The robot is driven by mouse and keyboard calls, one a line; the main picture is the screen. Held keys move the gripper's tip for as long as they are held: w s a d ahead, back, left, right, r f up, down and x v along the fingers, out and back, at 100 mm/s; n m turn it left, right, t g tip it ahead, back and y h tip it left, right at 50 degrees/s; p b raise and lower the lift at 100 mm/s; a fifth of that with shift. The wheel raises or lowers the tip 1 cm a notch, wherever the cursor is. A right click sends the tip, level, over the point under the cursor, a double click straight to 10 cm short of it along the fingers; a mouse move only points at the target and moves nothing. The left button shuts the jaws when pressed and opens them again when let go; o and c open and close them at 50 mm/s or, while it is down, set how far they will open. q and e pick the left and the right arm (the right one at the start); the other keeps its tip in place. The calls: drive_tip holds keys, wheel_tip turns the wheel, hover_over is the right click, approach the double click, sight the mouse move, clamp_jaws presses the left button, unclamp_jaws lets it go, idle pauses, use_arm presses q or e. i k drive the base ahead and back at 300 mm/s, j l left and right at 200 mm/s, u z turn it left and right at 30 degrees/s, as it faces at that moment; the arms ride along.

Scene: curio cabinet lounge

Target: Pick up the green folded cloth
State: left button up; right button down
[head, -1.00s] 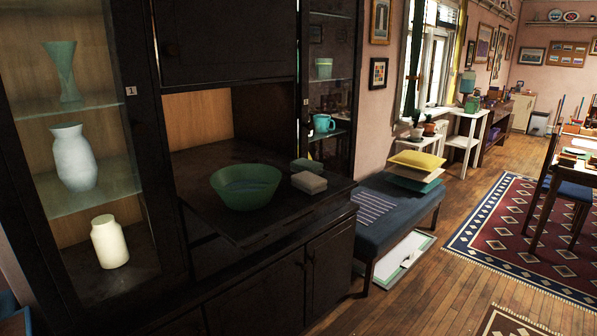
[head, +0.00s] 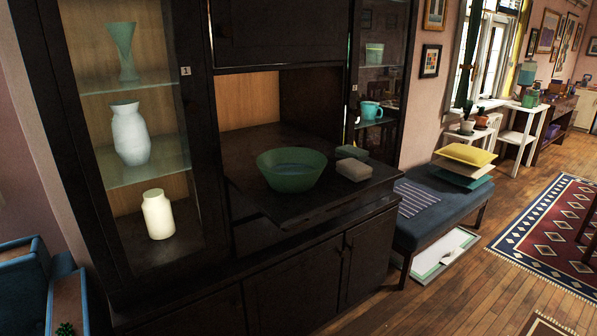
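Two small folded cloths lie on the dark cabinet's pull-out shelf (head: 300,208), just right of a green bowl. The rear cloth (head: 351,152) looks dull grey-green. The front cloth (head: 354,170) looks lighter grey. They sit close together, and I cannot tell whether they touch. The green bowl (head: 290,178) stands upright to their left. Neither of my grippers is in view.
A glass-fronted section (head: 128,100) with vases is at left. A blue bench (head: 440,215) with stacked cushions (head: 466,155) stands right of the cabinet. Blue furniture (head: 22,285) is at lower left. Wooden floor (head: 440,310) is clear at front right.

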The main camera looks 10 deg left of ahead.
sight(346, 151)
drive_tip(key=i+l, duration=0.9)
drive_tip(key=l, duration=0.15)
drive_tip(key=k+l+z, duration=0.05)
